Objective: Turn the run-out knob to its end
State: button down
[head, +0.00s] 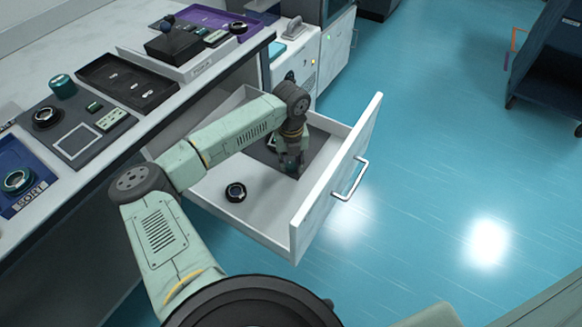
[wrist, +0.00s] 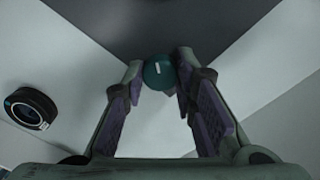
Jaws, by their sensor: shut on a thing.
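A teal round knob (wrist: 160,72) with a short white mark on its top sits between my fingertips in the wrist view. The mark runs slightly tilted from the picture's vertical. My gripper (head: 291,167) reaches down into the open drawer (head: 262,228), over a dark grey panel (head: 318,148) there. My gripper (wrist: 162,78) is shut on the teal knob, with one finger on each side of it. In the head view my fingers mostly hide this knob. No label reading "run-out" is legible.
A black ring-shaped part (head: 236,192) lies loose in the drawer; it also shows in the wrist view (wrist: 30,108). The drawer front (head: 335,185) with its handle stands close right of my gripper. The bench above holds a green knob (head: 62,86), a black tray (head: 128,82) and a "SORT" unit (head: 20,185).

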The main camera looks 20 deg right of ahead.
jog(key=m+b, duration=0.3)
jog(key=shift+f+m, duration=0.25)
jog(key=shift+m, duration=0.15)
jog(key=m+b, duration=0.3)
jog(key=shift+m, duration=0.3)
jog(key=m+b, duration=0.4)
jog(key=m, duration=0.2)
jog(key=shift+r, duration=0.1)
jog(key=m+b, duration=0.2)
jog(key=m, duration=0.2)
jog(key=m+b, duration=0.1)
jog(key=m, duration=0.2)
jog(key=shift+m, duration=0.3)
jog(key=m+b, duration=0.1)
jog(key=m, duration=0.5)
jog(key=shift+r, duration=0.15)
jog(key=shift+m, duration=0.3)
jog(key=c, duration=1.3)
grip_release()
